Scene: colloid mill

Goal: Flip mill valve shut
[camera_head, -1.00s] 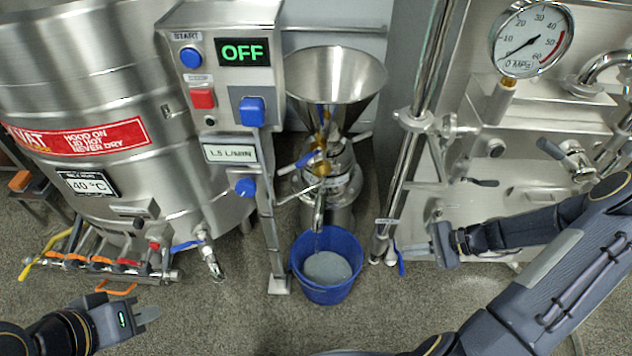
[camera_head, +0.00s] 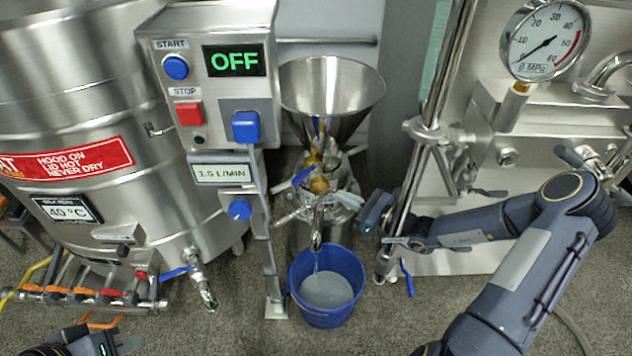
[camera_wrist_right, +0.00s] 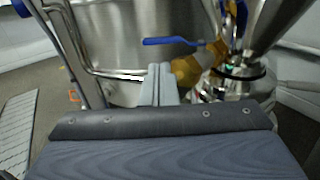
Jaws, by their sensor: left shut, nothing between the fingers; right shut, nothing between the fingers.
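The colloid mill stands in the middle of the head view, a steel hopper (camera_head: 332,88) above a body with a brass valve (camera_head: 317,178). The valve's blue handle (camera_head: 303,176) points down to the left; in the right wrist view the blue handle (camera_wrist_right: 168,41) lies about level beside the brass body (camera_wrist_right: 190,70). My right gripper (camera_head: 358,208) is shut and empty, just right of the mill below the valve. In the wrist view its fingertips (camera_wrist_right: 160,70) are under the handle; contact cannot be told. My left gripper (camera_head: 130,344) is shut and empty at the bottom left.
A blue bucket (camera_head: 326,312) with grey liquid stands under the mill outlet. The control post (camera_head: 215,110) reads OFF, left of the mill. A steel kettle (camera_head: 90,110) stands farther left. A steel pipe (camera_head: 408,190) rises close to my right forearm.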

